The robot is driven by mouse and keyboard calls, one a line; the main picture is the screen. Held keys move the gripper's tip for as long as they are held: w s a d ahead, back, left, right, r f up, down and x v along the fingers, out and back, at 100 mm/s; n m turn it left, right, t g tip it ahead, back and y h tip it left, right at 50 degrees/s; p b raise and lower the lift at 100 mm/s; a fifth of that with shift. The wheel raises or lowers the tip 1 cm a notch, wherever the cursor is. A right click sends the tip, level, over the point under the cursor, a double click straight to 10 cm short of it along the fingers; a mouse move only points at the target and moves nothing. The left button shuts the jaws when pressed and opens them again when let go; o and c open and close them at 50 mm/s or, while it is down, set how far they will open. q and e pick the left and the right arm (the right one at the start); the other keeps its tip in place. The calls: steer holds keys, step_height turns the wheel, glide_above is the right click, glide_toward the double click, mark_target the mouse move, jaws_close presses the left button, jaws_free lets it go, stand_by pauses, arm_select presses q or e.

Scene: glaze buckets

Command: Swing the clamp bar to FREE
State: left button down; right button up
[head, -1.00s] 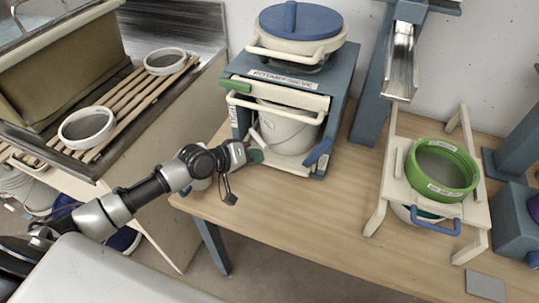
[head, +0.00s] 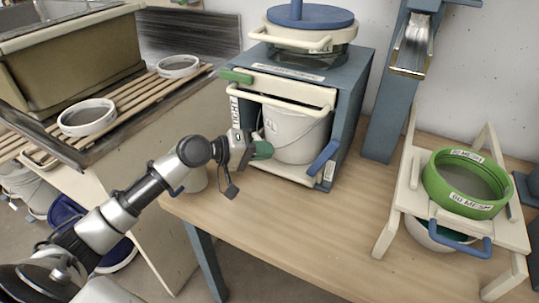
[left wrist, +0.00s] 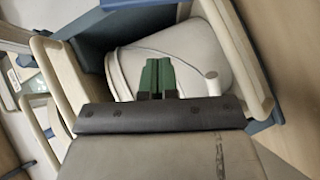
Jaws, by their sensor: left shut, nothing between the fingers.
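The sieve stand (head: 357,107) is a blue-grey frame on the wooden table, with a white bucket (head: 297,137) inside. A cream bar (head: 277,101) crosses its front above the bucket, and a "TIGHT" label (head: 234,110) is on the left post. A small label at the lower right is unreadable. I cannot tell for certain which part is the clamp bar. My left gripper (head: 263,149) has green fingertips, shut and empty, at the bucket's lower left front. In the left wrist view the fingertips (left wrist: 157,78) are together before the bucket (left wrist: 185,60). My right gripper is out of view.
A green handle (head: 236,76) sticks out at the stand's upper left and a blue lever (head: 322,158) at its right. A cream stand with a green sieve (head: 466,184) is at right. Bare table (head: 300,222) lies between.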

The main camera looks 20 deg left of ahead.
mark_target(322, 159)
arm_select(q)
steer(key=w+d+f+p, duration=0.1)
steer(key=w+d+f, duration=0.2)
steer(key=d, duration=0.5)
steer(key=shift+w+d+f, duration=0.2)
steer(key=shift+w+d, duration=0.1)
steer(key=shift+w, duration=0.55)
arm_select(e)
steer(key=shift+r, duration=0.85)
arm_select(q)
steer(key=shift+d+f+p, duration=0.35)
steer(key=shift+d+f, duration=0.05)
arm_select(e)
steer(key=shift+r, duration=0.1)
